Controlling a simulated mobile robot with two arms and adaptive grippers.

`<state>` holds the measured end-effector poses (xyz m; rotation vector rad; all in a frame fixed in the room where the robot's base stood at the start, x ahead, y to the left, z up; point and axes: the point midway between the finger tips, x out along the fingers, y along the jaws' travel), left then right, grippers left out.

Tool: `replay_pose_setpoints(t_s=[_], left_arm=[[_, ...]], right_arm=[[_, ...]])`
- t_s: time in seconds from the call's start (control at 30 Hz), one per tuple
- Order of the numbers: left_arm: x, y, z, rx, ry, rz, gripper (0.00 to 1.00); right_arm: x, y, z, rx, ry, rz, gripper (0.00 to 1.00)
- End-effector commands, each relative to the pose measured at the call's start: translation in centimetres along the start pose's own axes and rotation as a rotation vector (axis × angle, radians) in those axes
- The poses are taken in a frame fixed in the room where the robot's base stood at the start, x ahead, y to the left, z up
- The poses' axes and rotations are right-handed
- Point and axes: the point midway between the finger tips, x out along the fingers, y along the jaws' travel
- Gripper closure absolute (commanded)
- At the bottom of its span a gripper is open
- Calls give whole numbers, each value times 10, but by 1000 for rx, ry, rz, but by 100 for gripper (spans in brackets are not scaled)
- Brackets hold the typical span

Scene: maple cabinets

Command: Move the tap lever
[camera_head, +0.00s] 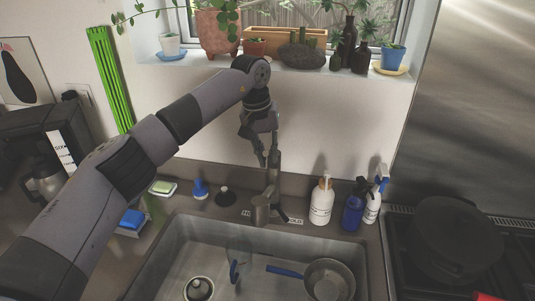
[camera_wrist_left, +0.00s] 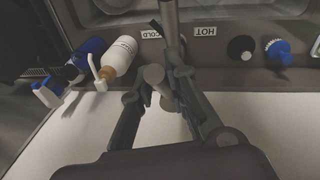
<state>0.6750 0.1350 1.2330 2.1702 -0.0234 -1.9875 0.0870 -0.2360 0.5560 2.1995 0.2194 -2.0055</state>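The grey metal tap (camera_head: 274,172) stands upright behind the sink, with its short spout end (camera_head: 261,208) over the back rim. My left gripper (camera_head: 264,152) is at the top of the tap, coming from above. In the left wrist view its fingers (camera_wrist_left: 158,92) are spread apart. A rounded grey tap part (camera_wrist_left: 154,75), which looks like the top or lever, shows between them. I cannot tell whether a finger touches it. The lever's exact shape is hidden behind the gripper in the head view. My right gripper is not in view.
The sink (camera_head: 180,241) holds a pan (camera_head: 329,280) and a glass. White and blue bottles (camera_head: 321,200) stand right of the tap. A blue brush (camera_head: 200,189) and a black stopper stand left. Potted plants (camera_head: 217,32) line the sill above.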

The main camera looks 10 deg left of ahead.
Motion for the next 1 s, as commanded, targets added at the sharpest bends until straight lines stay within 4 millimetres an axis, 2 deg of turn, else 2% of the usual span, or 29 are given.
replay_pose_setpoints(t_s=[0.2, 0.57, 0.67, 1.0], left_arm=[[0, 0, 0, -1, -1, -1, 69], [-3, 0, 0, -2, -1, -2, 68], [-15, 0, 0, -1, 1, -1, 68], [-85, 0, 0, -2, 2, -1, 68]], right_arm=[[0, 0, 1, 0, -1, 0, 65], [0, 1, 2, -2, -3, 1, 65], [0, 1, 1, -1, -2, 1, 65], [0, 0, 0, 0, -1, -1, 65]])
